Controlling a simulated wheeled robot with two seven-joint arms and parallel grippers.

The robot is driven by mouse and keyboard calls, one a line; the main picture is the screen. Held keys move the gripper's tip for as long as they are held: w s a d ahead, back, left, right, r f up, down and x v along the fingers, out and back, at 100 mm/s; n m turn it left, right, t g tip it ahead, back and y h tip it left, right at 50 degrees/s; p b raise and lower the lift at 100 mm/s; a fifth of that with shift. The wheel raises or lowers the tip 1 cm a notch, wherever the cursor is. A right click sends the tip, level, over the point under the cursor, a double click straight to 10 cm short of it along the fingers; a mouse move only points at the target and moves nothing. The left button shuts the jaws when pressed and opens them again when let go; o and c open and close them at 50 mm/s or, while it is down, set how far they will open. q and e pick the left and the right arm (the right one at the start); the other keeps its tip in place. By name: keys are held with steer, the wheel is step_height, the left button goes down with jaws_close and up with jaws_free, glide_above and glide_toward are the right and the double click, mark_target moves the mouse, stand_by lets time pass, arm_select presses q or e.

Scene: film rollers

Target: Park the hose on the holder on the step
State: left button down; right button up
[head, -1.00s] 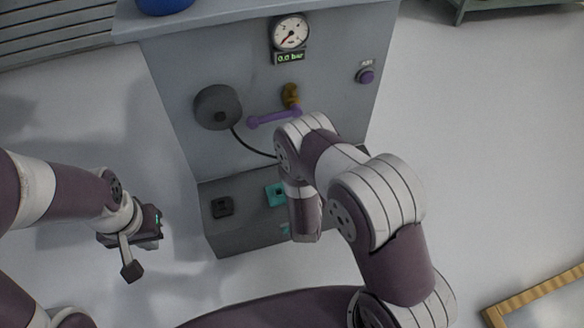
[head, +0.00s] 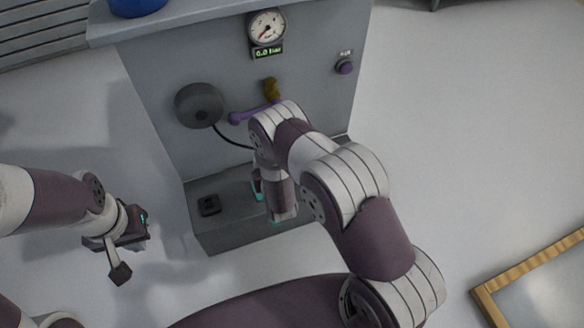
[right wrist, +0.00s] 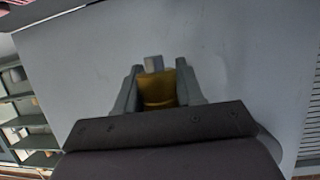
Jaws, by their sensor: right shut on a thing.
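The black hose (head: 234,143) runs from the round dark reel (head: 199,105) on the machine's front down to the right, and its far part is hidden behind my right arm. On the grey step (head: 225,235) sits a black square holder (head: 209,205). In the right wrist view my right gripper (right wrist: 157,86) is shut on a yellow-brass hose end (right wrist: 156,90) with a grey tip.
The machine front carries a gauge (head: 267,28) over a 0.0 bar display, a purple button (head: 345,67), a brass fitting (head: 271,88) and a purple lever (head: 250,113). A wooden frame (head: 530,265) lies at lower right. The floor right of the machine is clear.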

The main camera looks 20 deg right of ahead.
steer(key=w+a+n+g+y, duration=0.2)
steer(key=w+a+n+y, duration=0.2)
steer(key=a+n+y, duration=0.55)
steer(key=n+g+y, duration=0.4)
steer(key=n+g, duration=0.1)
steer(key=g, duration=0.2)
glide_above(204, 204)
steer(key=shift+h, duration=0.25)
steer(key=shift+w+a+f, duration=0.1)
steer(key=shift+w+f, duration=0.1)
steer(key=shift+f, duration=1.65)
steer(key=shift+w+a+f, duration=0.1)
steer(key=shift+w+f, duration=0.1)
steer(key=shift+f, duration=1.6)
steer(key=shift+d+b, duration=0.1)
steer(key=shift+b, duration=0.3)
steer(key=shift+f+b, duration=0.5)
